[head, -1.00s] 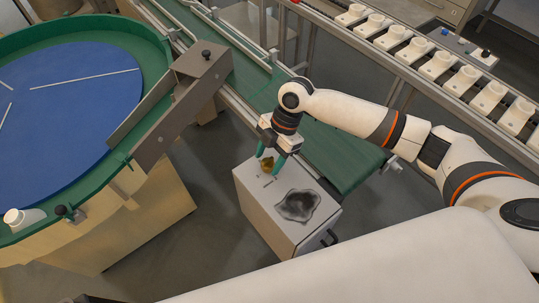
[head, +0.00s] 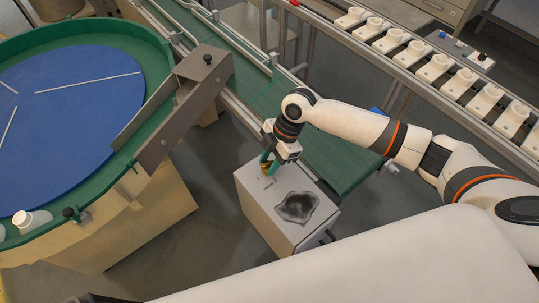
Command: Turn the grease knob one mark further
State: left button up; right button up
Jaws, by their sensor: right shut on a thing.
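The grease knob (head: 266,167) is small and yellowish, on top of a grey box (head: 262,208) at the middle of the view. My right gripper (head: 268,163) reaches down from above with its green fingers shut on the knob, which they partly hide. Small dark marks show on the box top beside the knob, too small to read. My left gripper is not in the view.
A green conveyor (head: 335,165) runs behind the box. White holders (head: 435,68) line a rail at upper right.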

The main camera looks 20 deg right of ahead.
jog(key=m+t+p, duration=0.1)
jog(key=m+p, duration=0.3)
jog(key=m+t+h+p, duration=0.1)
jog(key=m+p, duration=0.3)
jog(key=p, duration=0.1)
jog(key=m+t+p, duration=0.2)
jog(key=m+p, duration=0.1)
jog(key=p, duration=0.2)
jog(key=shift+s+a+r+m+h, duration=0.15)
jog(key=shift+s+r+m+h, duration=0.15)
jog(key=shift+s+m+h, duration=0.1)
jog(key=m+p, duration=0.2)
jog(key=shift+f+m+t+h+p, duration=0.15)
jog(key=shift+m+t+h+p, duration=0.15)
jog(key=shift+m+t+h, duration=0.1)
jog(key=shift+w+f+m+p, duration=0.1)
jog(key=shift+m+p, duration=0.4)
jog(key=shift+m, duration=0.1)
jog(key=o, duration=1)
jog(key=shift+c, duration=0.2)
